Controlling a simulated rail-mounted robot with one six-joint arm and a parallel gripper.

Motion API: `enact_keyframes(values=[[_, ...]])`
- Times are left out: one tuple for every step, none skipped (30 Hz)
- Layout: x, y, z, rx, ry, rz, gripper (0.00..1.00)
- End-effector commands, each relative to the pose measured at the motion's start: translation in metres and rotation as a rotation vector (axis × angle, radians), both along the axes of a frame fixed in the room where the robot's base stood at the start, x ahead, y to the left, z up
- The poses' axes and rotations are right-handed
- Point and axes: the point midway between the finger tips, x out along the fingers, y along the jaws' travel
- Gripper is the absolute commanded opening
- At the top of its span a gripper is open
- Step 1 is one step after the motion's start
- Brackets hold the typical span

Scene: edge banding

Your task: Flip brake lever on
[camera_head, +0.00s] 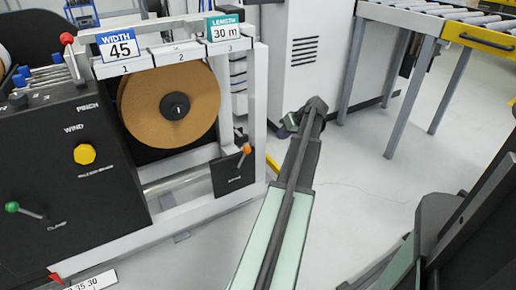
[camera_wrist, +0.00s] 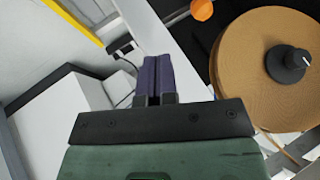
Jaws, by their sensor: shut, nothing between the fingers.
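A lever with an orange knob (camera_head: 246,149) sits on a small black panel (camera_head: 233,174) below the roll, its shaft slanting up to the right. Its label is too small to read surely, so I cannot confirm it is the brake lever. An orange knob (camera_wrist: 202,9) also shows at the top of the wrist view, partly cut off. My gripper (camera_head: 286,128) is to the right of this lever in the head view, apart from it. In the wrist view its purple fingers (camera_wrist: 153,76) are together and empty.
A brown banding roll (camera_head: 196,82) hangs in the white frame left of my arm. A black control box (camera_head: 70,185) at the left carries a green-knobbed lever (camera_head: 13,207) and a yellow knob (camera_head: 84,154). A roller conveyor (camera_head: 440,15) stands back right; floor before it is clear.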

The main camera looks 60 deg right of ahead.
Motion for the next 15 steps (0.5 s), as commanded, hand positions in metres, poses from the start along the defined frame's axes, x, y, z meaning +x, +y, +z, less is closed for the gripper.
enact_keyframes(values=[[0.001, 0.0, -0.002, 0.0, 0.0, 0.0, 0.0], [0.002, 0.0, -0.004, 0.0, 0.001, 0.0, 0.0], [0.004, 0.001, -0.007, 0.0, 0.001, 0.0, 0.0], [0.006, 0.001, -0.01, 0.0, 0.001, 0.0, 0.0], [0.008, 0.001, -0.014, 0.0, 0.001, 0.0, 0.0], [0.012, 0.002, -0.02, 0.0, 0.001, 0.0, 0.0], [0.015, 0.002, -0.025, 0.0, 0.001, 0.0, 0.0], [0.019, 0.002, -0.03, 0.0, 0.001, 0.0, 0.0], [0.024, 0.003, -0.038, 0.0, 0.001, 0.001, 0.0], [0.028, 0.003, -0.043, 0.0, 0.001, 0.001, 0.0], [0.033, 0.004, -0.049, 0.0, 0.001, 0.002, 0.0], [0.038, 0.005, -0.056, 0.002, 0.001, 0.001, 0.0], [0.042, 0.005, -0.061, 0.001, 0.002, 0.001, 0.0], [0.046, 0.006, -0.066, 0.001, 0.002, 0.001, 0.0], [0.052, 0.006, -0.073, 0.0, 0.001, 0.002, 0.0]])
